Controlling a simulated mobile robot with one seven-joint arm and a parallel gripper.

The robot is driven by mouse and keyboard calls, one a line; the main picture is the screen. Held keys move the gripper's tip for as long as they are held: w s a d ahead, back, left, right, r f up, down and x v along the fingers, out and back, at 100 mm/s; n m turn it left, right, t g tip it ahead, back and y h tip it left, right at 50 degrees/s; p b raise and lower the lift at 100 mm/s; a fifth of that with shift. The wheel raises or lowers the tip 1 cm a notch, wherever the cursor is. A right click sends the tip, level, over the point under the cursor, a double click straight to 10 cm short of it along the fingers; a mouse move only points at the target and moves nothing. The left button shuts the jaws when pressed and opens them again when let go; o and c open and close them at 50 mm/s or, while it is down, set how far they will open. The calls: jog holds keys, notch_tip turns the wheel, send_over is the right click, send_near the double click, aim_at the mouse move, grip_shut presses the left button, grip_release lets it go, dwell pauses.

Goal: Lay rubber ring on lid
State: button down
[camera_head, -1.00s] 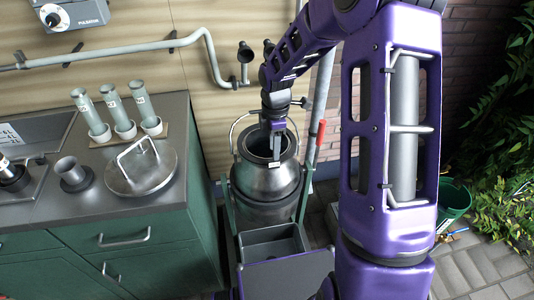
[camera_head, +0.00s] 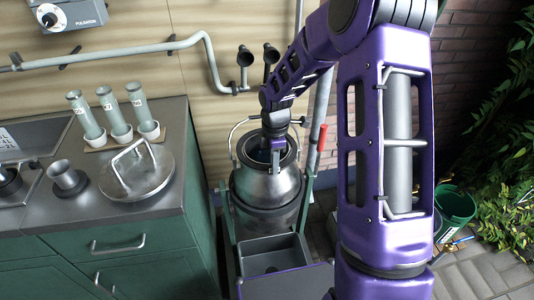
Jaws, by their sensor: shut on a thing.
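The metal lid (camera_head: 150,178) lies on the counter at left, with its bar handle standing up and its top bare around the handle. The metal churn (camera_head: 265,188) stands upright on the floor right of the counter. A dark band at its mouth looks like the rubber ring (camera_head: 249,157); it is small and partly hidden by my arm. My gripper (camera_head: 276,164) points down at the churn's mouth, shut on what appears to be this ring. The exact grip point is too small to make out. The gripper is well to the right of the lid.
Several glass tubes in white cups (camera_head: 115,116) stand behind the lid. A grey flared cup (camera_head: 67,178) stands left of it. A grey open bin (camera_head: 272,258) is in front of the churn. A pipe (camera_head: 130,50) runs along the wall. A green bucket (camera_head: 455,210) stands at right.

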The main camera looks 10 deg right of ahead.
jog(key=shift+r, duration=0.1)
jog(key=shift+r+p, duration=2.55)
jog(key=shift+r, duration=0.4)
